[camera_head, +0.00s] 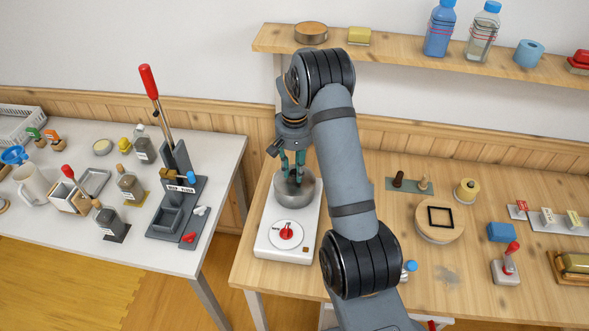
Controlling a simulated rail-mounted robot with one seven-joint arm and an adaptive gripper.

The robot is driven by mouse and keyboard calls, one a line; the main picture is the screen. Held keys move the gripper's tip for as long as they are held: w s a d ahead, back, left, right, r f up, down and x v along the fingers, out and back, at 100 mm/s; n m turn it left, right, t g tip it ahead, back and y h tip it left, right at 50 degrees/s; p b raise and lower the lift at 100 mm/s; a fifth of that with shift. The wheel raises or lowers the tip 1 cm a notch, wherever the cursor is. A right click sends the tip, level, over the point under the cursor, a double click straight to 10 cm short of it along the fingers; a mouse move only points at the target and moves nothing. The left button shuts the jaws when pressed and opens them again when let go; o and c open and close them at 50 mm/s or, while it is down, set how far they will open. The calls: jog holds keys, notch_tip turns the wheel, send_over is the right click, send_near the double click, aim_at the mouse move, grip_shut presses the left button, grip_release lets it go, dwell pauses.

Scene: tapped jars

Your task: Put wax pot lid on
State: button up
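The wax pot (294,198) is a round grey metal pot on a white warmer base (267,240) with a red dial, near the left end of the wooden table. My gripper (292,178) points down right over the pot, its teal fingers reaching to the pot's top. A dark grey surface shows around the fingertips; I cannot tell whether it is the lid or the pot's inside. The fingers look close together, but whether they are shut on a lid knob is too small to see. No separate lid is clearly visible elsewhere.
My arm crosses the middle of the wooden table (470,285) and hides part of it. To its right are a round board (439,222), a blue block (501,232) and a red-handled stamp (507,268). A shelf (400,53) runs behind. A crowded white table (150,255) stands left, across a gap.

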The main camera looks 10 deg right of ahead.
jog(key=o, duration=0.4)
notch_tip(320, 180, up, 12)
jog(key=shift+r, duration=0.1)
dwell(0.6)
